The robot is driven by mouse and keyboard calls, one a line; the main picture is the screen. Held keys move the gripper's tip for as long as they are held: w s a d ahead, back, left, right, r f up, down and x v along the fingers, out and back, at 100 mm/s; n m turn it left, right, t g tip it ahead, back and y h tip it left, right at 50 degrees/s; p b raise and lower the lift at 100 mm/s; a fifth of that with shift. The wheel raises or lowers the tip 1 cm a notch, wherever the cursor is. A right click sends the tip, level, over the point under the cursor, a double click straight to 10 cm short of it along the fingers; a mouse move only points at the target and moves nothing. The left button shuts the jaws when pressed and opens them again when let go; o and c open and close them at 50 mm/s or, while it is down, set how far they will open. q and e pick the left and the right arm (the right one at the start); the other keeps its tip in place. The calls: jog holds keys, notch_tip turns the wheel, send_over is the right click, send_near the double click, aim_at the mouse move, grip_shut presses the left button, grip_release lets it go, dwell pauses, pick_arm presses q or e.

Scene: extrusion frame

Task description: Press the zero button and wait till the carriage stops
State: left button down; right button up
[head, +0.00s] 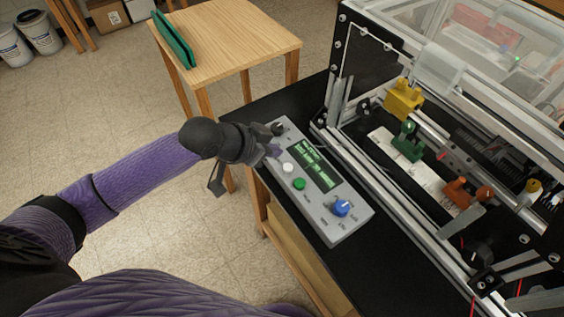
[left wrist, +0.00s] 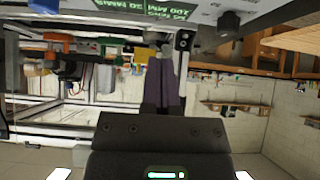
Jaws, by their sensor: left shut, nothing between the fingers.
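The grey control box (head: 354,222) lies on the black bench top beside the frame. It bears a lit green display (head: 316,166), a white button (head: 288,167), a green button (head: 299,184) and a blue knob (head: 341,207). The button labels are too small to read. My left gripper (head: 273,150) is shut and empty at the box's far left end, close to the white button; contact cannot be told. Its closed fingers (left wrist: 163,88) show in the left wrist view. Yellow (head: 403,98), green (head: 408,142) and orange (head: 466,192) parts sit inside the frame; which is the carriage is unclear. My right gripper is out of view.
The metal extrusion frame (head: 391,223) with clear panels stands right of the box. A small wooden table (head: 240,35) with a green object (head: 173,40) stands behind. Buckets (head: 40,32) stand far left.

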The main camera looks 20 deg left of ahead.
aim_at(291, 164)
pick_arm(q)
jog(key=b+x, duration=0.1)
jog(key=x, duration=0.3)
jog(key=shift+s+f, duration=0.1)
notch_tip(291, 164, down, 2)
jog(key=shift+a+f+b, duration=0.15)
jog(key=shift+f+b, duration=0.1)
jog(key=shift+b, duration=0.05)
jog(key=shift+f, duration=0.45)
jog(key=shift+s+f, duration=0.1)
